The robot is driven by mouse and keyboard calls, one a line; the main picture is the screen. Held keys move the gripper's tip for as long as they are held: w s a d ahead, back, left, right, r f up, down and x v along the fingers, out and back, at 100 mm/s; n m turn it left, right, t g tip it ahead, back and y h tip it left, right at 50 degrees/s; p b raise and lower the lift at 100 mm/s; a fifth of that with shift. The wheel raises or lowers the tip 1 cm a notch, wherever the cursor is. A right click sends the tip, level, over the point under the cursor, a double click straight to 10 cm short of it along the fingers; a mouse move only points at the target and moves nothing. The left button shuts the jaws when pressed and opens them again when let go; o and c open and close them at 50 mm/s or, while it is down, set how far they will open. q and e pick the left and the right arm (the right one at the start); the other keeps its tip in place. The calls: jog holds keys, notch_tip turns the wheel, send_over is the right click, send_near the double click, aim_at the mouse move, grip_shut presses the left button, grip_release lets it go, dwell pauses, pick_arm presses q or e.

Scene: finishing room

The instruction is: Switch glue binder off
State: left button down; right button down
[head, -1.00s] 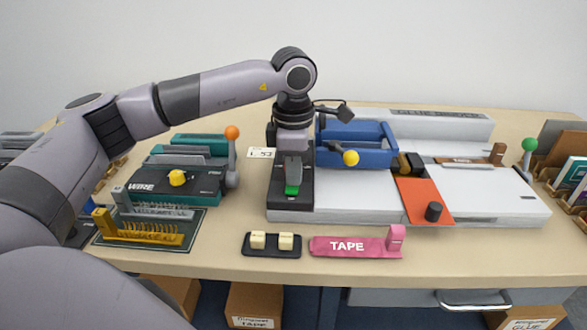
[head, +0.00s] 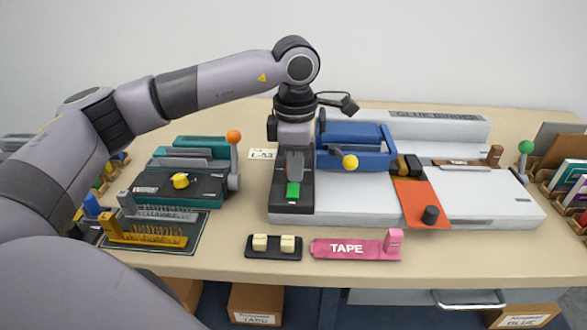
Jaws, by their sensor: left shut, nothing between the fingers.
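The glue binder (head: 350,199) is a long white machine with a blue carriage (head: 357,134), a yellow knob (head: 350,162) and a lettered back panel. A black control panel (head: 290,208) at its left end carries a green switch piece (head: 293,190). My left gripper (head: 294,178) points down over this panel, shut and empty, with its tips at or just behind the green piece. I cannot tell whether they touch it. The gripper hides the rear part of the switch. My right gripper is not in view.
A teal wire binder (head: 180,197) with an orange-knobbed lever (head: 233,140) stands left. In front lie a black block with two cream buttons (head: 273,247) and a pink tape holder (head: 355,247). An orange strip (head: 412,199) crosses the glue binder. Book racks (head: 565,185) stand right.

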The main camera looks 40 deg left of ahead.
aim_at(295, 194)
pick_arm(q)
notch_tip(295, 194, up, 11)
jog(key=shift+f+b, duration=0.15)
jog(key=shift+b, duration=0.25)
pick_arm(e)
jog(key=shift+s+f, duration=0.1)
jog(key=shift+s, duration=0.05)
pick_arm(q)
jog(key=shift+s, duration=0.1)
jog(key=p, duration=0.3)
jog(key=shift+d+t+y+p, duration=0.1)
jog(key=shift+t+y+p, duration=0.2)
jog(key=shift+t, duration=0.1)
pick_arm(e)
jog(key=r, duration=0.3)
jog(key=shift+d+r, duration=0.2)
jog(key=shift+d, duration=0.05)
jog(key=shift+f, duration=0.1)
